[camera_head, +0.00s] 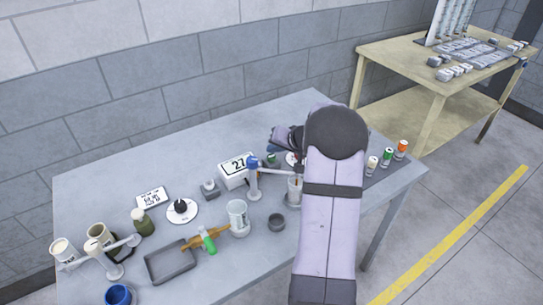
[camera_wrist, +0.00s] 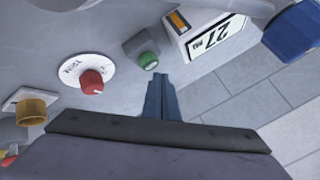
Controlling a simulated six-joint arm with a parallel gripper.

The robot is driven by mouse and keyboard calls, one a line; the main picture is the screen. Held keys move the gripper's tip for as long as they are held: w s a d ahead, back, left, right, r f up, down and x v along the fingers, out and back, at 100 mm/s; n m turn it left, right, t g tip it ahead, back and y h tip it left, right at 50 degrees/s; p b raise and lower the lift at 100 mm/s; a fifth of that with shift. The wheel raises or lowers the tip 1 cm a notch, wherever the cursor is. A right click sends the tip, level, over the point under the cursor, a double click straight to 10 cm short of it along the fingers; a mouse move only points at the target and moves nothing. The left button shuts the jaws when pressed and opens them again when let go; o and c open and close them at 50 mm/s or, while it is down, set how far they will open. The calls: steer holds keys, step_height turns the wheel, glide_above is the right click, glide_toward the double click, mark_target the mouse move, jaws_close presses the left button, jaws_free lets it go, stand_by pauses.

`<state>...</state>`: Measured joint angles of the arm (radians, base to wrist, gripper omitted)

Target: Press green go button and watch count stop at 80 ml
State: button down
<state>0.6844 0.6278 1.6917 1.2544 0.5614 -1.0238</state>
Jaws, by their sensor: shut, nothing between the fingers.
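The green go button (camera_wrist: 148,60) sits on a small grey housing in the wrist view. In the head view the green button (camera_head: 271,159) shows beside the counter, close to my arm. The white counter box (camera_head: 236,168) reads 27; in the wrist view the counter (camera_wrist: 208,38) reads 27 ml. My gripper (camera_wrist: 162,80) is shut and empty, its fingertips pointing toward the green button and close to it. I cannot tell whether they touch it. In the head view my arm covers much of the area around my gripper.
A red knob (camera_wrist: 92,82) on a white dial stands left of the green button in the wrist view. A blue-topped nozzle stand (camera_head: 253,178), a clear measuring jug (camera_head: 238,218) and a grey tray (camera_head: 170,262) stand on the table. Small bottles (camera_head: 387,158) stand at the right edge.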

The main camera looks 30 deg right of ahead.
mark_target(274, 158)
steer(key=shift+r, duration=0.2)
steer(key=shift+r+p, duration=1.4)
steer(key=shift+r, duration=0.95)
